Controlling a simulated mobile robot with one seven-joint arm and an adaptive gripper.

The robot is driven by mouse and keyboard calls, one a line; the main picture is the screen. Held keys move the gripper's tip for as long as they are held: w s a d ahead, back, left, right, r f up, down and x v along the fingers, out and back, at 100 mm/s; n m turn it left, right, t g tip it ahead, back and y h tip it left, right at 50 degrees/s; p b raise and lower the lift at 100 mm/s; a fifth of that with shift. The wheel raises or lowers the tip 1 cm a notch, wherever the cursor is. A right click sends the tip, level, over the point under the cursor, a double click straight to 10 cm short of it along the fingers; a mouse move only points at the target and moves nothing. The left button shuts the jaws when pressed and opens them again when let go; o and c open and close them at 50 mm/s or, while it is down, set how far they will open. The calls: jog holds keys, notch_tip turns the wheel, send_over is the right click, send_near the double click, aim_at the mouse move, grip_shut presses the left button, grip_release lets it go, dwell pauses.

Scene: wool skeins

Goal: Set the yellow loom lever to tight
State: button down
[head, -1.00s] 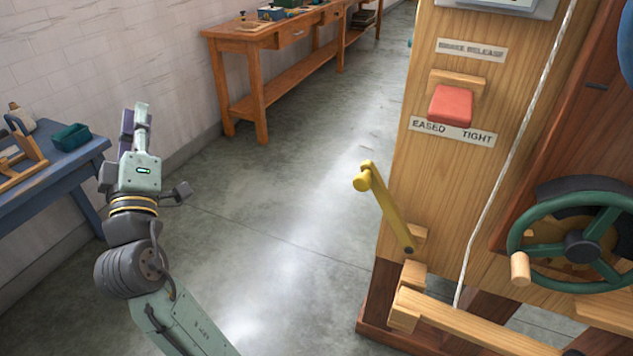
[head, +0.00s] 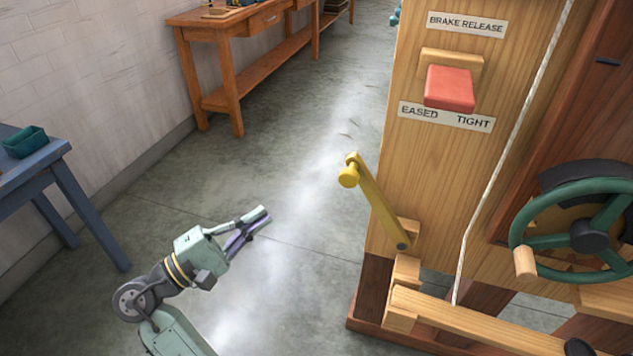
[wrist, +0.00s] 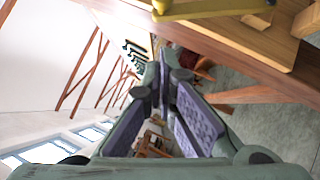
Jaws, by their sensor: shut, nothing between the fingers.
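The yellow lever (head: 374,205) is pivoted low on the left edge of the wooden loom post (head: 430,180). It leans up and to the left, toward the side of the word EASED on the label (head: 446,117); TIGHT is at the label's right. Its knob (head: 349,175) is at the upper end. My gripper (head: 267,213) is shut and empty, left of the lever and apart from it, pointing up and right. In the wrist view the fingertips (wrist: 164,60) are together, and part of the yellow lever (wrist: 205,10) crosses the top edge.
A red block (head: 450,88) sits on the post under a BRAKE RELEASE label (head: 466,24). A green handwheel (head: 580,235) and a white cord (head: 500,180) are at the right. A wooden bench (head: 230,30) and a blue table (head: 45,165) stand left. The floor between is clear.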

jog(key=s+d+r+p+x, duration=0.1)
jog(key=p+x, duration=0.3)
jog(key=x, duration=0.9)
jog(key=shift+s, duration=0.65)
jog(key=shift+d, duration=0.1)
